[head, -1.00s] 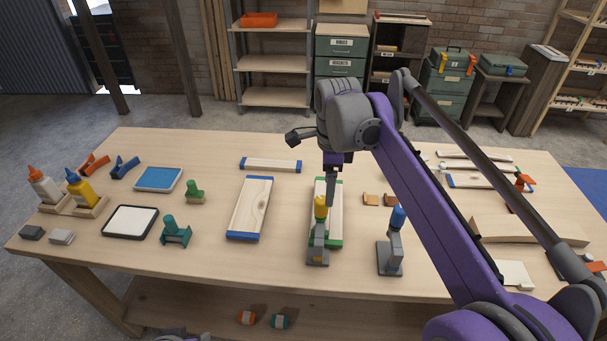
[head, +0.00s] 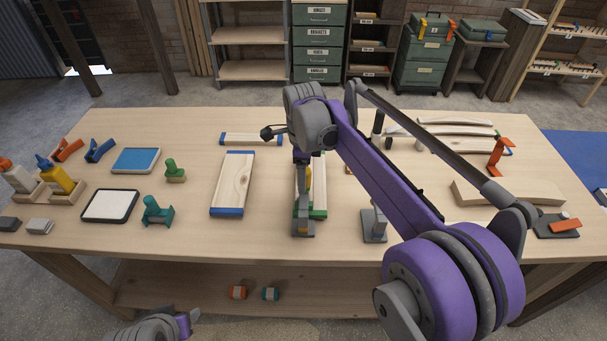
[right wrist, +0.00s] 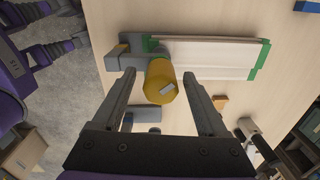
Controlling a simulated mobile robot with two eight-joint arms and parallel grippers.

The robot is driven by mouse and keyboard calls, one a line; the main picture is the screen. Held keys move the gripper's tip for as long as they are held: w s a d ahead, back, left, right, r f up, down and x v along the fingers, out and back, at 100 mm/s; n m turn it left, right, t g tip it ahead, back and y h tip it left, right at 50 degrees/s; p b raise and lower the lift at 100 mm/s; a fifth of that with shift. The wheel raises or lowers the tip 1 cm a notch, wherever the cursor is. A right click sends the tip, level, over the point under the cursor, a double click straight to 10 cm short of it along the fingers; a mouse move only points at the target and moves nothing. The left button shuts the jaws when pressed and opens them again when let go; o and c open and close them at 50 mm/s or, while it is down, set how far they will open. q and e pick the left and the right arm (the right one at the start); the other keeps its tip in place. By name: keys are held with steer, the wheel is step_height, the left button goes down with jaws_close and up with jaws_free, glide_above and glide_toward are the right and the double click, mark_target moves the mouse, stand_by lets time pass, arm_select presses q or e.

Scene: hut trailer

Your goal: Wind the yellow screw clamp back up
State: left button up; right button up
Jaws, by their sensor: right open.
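The yellow screw clamp (head: 303,229) stands upright at the front of the table, its grey body at the end of a board with green ends (head: 320,200). Its yellow handle (right wrist: 158,72) shows end-on in the right wrist view, with a pale mark on its end. My right gripper (right wrist: 158,80) is open, one finger on each side of the handle, with gaps visible. In the head view, my right wrist and gripper partly hide the handle and board. Part of my left arm (head: 155,327) shows at the bottom left; its finger state is unclear.
A second grey clamp (head: 374,226) stands right of the yellow one, its top hidden by my right arm. A blue-ended board (head: 232,185) lies to the left. Glue bottles (head: 60,178), trays and small clamps occupy the left side; curved wood pieces (head: 510,192) lie on the right.

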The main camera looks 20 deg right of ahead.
steer(key=shift+w, duration=0.1)
jaws_close()
stand_by(0.3)
steer(key=shift+n, duration=0.3)
